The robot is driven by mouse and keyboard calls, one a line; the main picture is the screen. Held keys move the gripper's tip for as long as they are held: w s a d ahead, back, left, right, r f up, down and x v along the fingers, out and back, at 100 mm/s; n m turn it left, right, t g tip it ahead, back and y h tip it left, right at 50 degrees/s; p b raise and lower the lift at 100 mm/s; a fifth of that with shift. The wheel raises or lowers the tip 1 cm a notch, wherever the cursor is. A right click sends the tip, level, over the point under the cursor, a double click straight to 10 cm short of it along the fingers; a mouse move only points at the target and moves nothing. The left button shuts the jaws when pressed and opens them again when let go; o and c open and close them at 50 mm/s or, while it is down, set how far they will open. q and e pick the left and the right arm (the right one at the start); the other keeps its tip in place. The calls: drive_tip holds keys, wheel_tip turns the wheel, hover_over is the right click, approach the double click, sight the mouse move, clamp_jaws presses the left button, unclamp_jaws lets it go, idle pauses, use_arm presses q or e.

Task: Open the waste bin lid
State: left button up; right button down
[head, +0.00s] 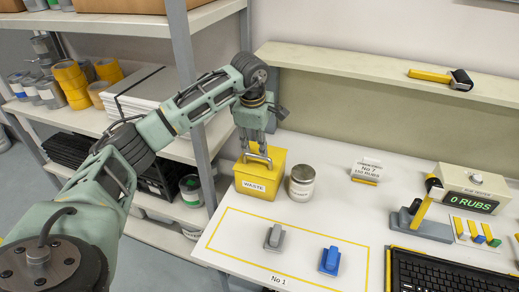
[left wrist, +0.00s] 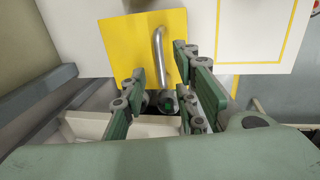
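The yellow waste bin (head: 261,178), labelled WASTE, stands at the left end of the white table. Its yellow lid (left wrist: 135,38) looks shut and has a curved silver handle (left wrist: 159,55), which also shows in the head view (head: 258,160). My left gripper (head: 257,150) points down right over the lid. In the left wrist view my left gripper (left wrist: 161,66) is open, with one finger on each side of the handle; I cannot tell whether either finger touches it. My right gripper is in neither view.
A lidded tin (head: 301,183) stands close to the right of the bin. A yellow-outlined area (head: 290,262) holds a grey stamp (head: 274,237) and a blue stamp (head: 330,260). A metal shelf post (head: 186,70) rises behind my left arm. A rub tester (head: 470,188) and keyboard (head: 450,273) lie right.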

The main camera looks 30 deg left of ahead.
sight(259, 157)
use_arm(q)
drive_tip(key=f, duration=0.2)
drive_tip(key=w+f+p, duration=0.1)
drive_tip(key=f, duration=0.1)
drive_tip(key=shift+f, duration=0.4)
drive_tip(key=shift+a, duration=0.1)
clamp_jaws()
